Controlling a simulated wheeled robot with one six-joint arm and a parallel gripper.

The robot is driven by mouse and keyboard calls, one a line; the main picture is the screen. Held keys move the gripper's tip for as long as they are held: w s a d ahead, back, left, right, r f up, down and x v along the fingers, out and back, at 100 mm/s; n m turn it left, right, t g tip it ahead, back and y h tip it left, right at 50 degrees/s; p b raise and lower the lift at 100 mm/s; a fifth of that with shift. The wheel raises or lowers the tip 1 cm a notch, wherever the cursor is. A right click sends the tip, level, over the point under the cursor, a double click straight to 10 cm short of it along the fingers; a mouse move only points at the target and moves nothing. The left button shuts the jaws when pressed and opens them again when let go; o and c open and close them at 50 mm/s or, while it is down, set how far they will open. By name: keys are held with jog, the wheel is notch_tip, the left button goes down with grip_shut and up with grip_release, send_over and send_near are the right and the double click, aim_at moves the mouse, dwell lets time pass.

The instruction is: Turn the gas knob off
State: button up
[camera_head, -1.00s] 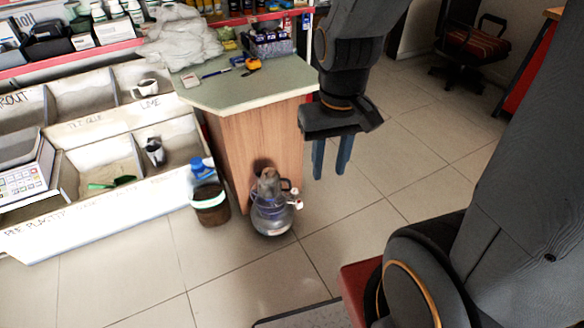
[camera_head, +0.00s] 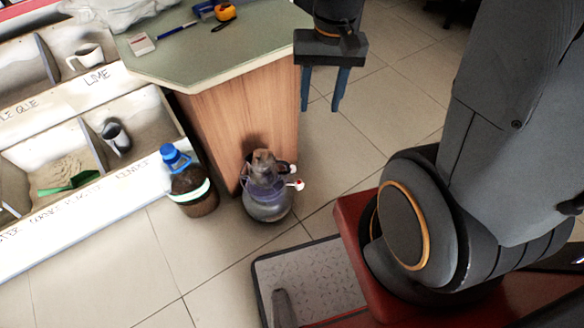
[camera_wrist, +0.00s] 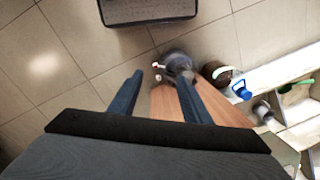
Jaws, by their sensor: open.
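A grey gas canister (camera_head: 268,207) with a darker burner top stands on the tiled floor against the wooden counter. A small white and red knob (camera_head: 298,185) sticks out on its right side. In the wrist view the canister (camera_wrist: 178,60) shows beyond my fingertips, partly behind one finger, with small white knob parts (camera_wrist: 157,66) beside it. My gripper (camera_head: 324,108) is open and empty, pointing down above the floor, to the right of the counter and higher than the canister. It also shows in the wrist view (camera_wrist: 160,76). Nothing touches the knob.
A brown bucket-like container (camera_head: 197,203) with a blue-capped bottle (camera_head: 174,157) stands left of the canister. The counter (camera_head: 215,65) rises behind it, with a tape measure (camera_head: 226,12) on top. White bins (camera_head: 140,120) stand at left.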

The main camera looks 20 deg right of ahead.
jog(key=w+f+m+y+b, duration=0.1)
jog(key=w+f+m+b, duration=0.1)
jog(key=w+f+b, duration=0.5)
jog(key=w+d+f+m+g+b, duration=0.15)
jog(key=f+b, duration=0.25)
jog(key=f, duration=0.6)
jog(key=w+f+m+t+y+b, duration=0.1)
jog(key=w+f+m+b, duration=0.2)
jog(key=f+b, duration=0.45)
jog(key=m+y+b, duration=0.2)
jog(key=m+b, duration=0.3)
jog(key=b, duration=0.7)
send_near(292, 168)
jog(key=shift+g, duration=0.25)
jog(key=shift+w+b+x, duration=0.2)
jog(key=shift+b+x, duration=1.9)
jog(key=shift+x, duration=2)
jog(key=c, duration=1)
